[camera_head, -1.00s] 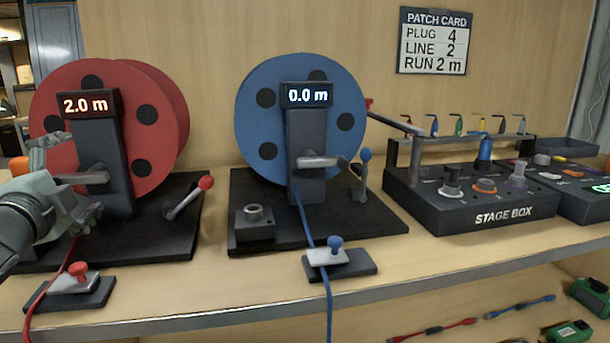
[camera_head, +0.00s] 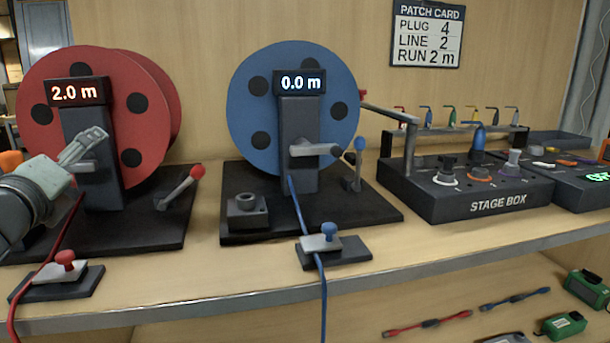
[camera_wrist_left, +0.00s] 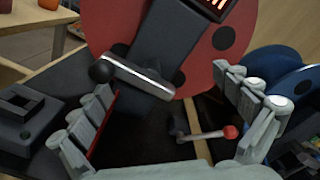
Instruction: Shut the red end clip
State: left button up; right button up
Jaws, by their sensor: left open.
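The red end clip (camera_head: 65,268) sits at the front edge of the bench, left. It is a grey plate with a red knob on a dark base, and the red cable (camera_head: 68,232) runs to it; I cannot tell whether its plate is fully down. My left gripper (camera_head: 88,148) is open and empty, above and behind the clip, in front of the red reel's stand. In the left wrist view its fingers (camera_wrist_left: 172,108) are spread on either side of the reel's grey crank (camera_wrist_left: 143,77), with the red cable beside the left finger. The clip is not visible there.
The red reel (camera_head: 148,75) reads 2.0 m; its red-knobbed lever (camera_head: 182,186) stands to the right. The blue reel (camera_head: 245,110), reading 0.0 m, and blue end clip (camera_head: 325,240) are farther right, then the stage box (camera_head: 470,200). Bare bench lies between the two clips.

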aim_at(65, 272)
jog(key=k+l, duration=0.2)
jog(key=k, duration=0.3)
jog(key=k+l, duration=0.15)
jog(key=k, duration=0.35)
jog(key=k+l, duration=0.2)
jog(key=k, duration=0.25)
